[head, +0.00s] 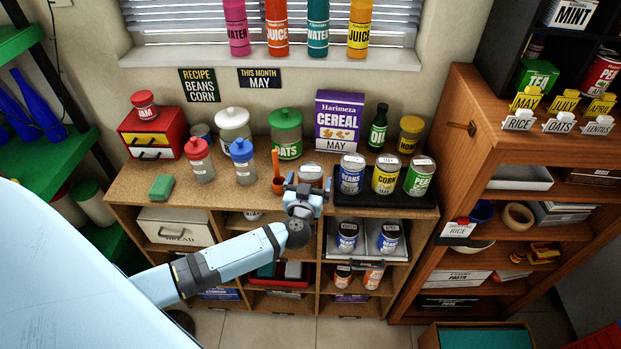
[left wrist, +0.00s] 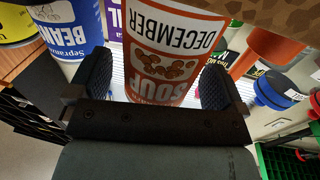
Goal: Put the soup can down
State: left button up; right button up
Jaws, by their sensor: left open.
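The soup can (head: 311,173) stands on the wooden counter top, just left of the black tray (head: 387,200). In the head view my left gripper (head: 304,187) is in front of it and hides its lower part. In the left wrist view the orange and white soup can (left wrist: 170,58), its label upside down, is between the two black fingers of my left gripper (left wrist: 153,82). The fingers are open, with a gap visible on the can's left side; contact on the right is hard to tell. My right gripper is not in view.
The tray holds cans of beans (head: 351,176), corn (head: 386,176) and peas (head: 419,177). An orange utensil (head: 278,178) and a blue-lidded jar (head: 243,163) are on the left. The cereal box (head: 340,118) stands behind. Free counter lies near the green sponge (head: 161,188).

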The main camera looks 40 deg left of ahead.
pick_arm(q)
jog(key=s+d+m+t+h, duration=0.2)
jog(key=s+d+m+h, duration=0.4)
jog(key=s+d+h, duration=0.7)
jog(key=s+d+f+m+g+y, duration=0.1)
jog(key=s+d+f+g+y, duration=0.2)
jog(key=s+f+g, duration=0.4)
jog(key=s+f, duration=0.2)
jog(key=s, duration=0.3)
jog(key=shift+s+d+f+g, duration=0.25)
jog(key=shift+s+f+g, duration=0.05)
jog(key=shift+s+g, duration=0.1)
jog(key=shift+w, duration=0.1)
